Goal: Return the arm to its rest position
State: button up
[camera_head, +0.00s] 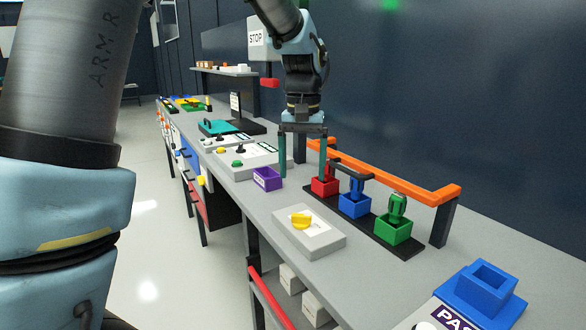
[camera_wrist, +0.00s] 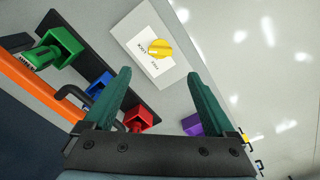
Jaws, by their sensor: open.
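My gripper (camera_head: 302,165) hangs from my arm, pointing down over the grey bench (camera_head: 232,197). Its two green fingers are wide apart with nothing between them. In the head view the fingers show beside the red box (camera_head: 325,187) and the purple box (camera_head: 267,179). In the wrist view my gripper (camera_wrist: 158,95) has the red box (camera_wrist: 141,120) and the purple box (camera_wrist: 192,124) near its base. The yellow knob (camera_wrist: 159,48) on a grey panel lies beyond the fingertips.
Blue (camera_head: 355,205) and green (camera_head: 393,229) boxes holding tank-like pieces stand on a black strip. An orange rail (camera_head: 395,178) runs behind them. A grey panel with a yellow knob (camera_head: 301,221) lies in front. A blue square holder (camera_head: 483,288) is at lower right.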

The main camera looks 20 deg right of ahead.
jog(key=w+a+f+n, duration=0.1)
jog(key=a+f, duration=0.1)
jog(key=a, duration=0.6)
jog(key=w+a+f+n, duration=0.1)
jog(key=a+f, duration=0.2)
jog(key=a, duration=0.6)
jog(key=s+a+f+n, duration=0.1)
jog(key=s+a+f, duration=0.1)
jog(key=a, duration=0.5)
jog(key=s+a+f+n+t, duration=0.1)
jog(key=s+a+f, duration=0.1)
jog(key=s+a, duration=0.2)
jog(key=a, duration=0.2)
jog(key=shift+a+f+n+t, duration=0.2)
jog(key=shift+a+n+t, duration=0.1)
jog(key=shift+a+n, duration=0.1)
